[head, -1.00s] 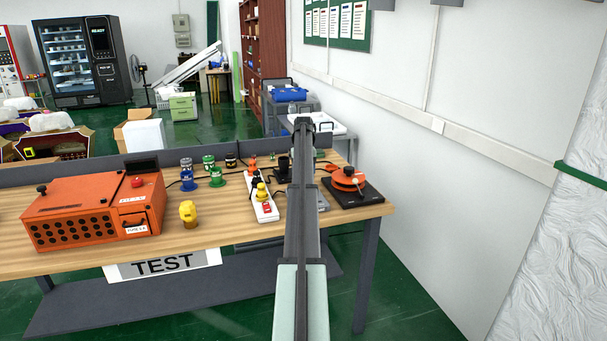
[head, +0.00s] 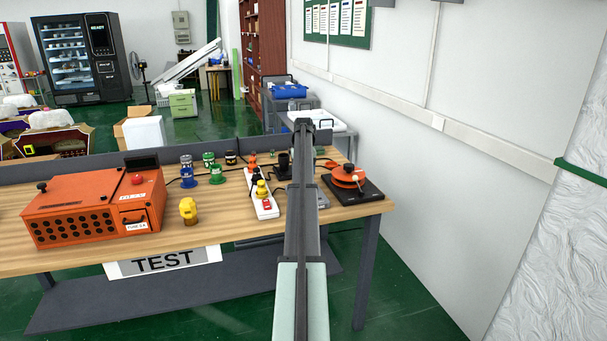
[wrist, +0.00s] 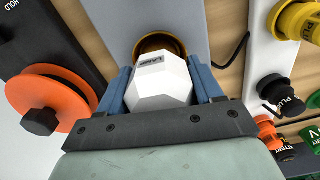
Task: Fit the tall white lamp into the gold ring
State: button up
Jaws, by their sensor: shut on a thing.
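A white faceted lamp (wrist: 160,83) with "LAMP" printed on it is between the two blue fingers of my gripper (wrist: 160,88) in the wrist view. The fingers are shut on its sides. The gold ring (wrist: 158,43) shows just beyond the lamp, in a grey base (wrist: 128,20). The lamp covers the near part of the ring, and its lower end is hidden, so I cannot tell whether it is inside the ring. In the head view my arm hides the lamp, the ring and the fingers.
An orange disc (wrist: 50,90) on a dark base is left of my gripper in the wrist view. A white power strip (wrist: 262,55) with yellow and black plugs is at right. In the head view an orange box (head: 80,212) stands on the wooden table (head: 225,222).

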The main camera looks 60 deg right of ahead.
jog(key=shift+f, duration=0.5)
dwell(0.3)
jog(key=o, duration=1.2)
notch_tip(320, 180, up, 14)
jog(key=shift+f, duration=0.1)
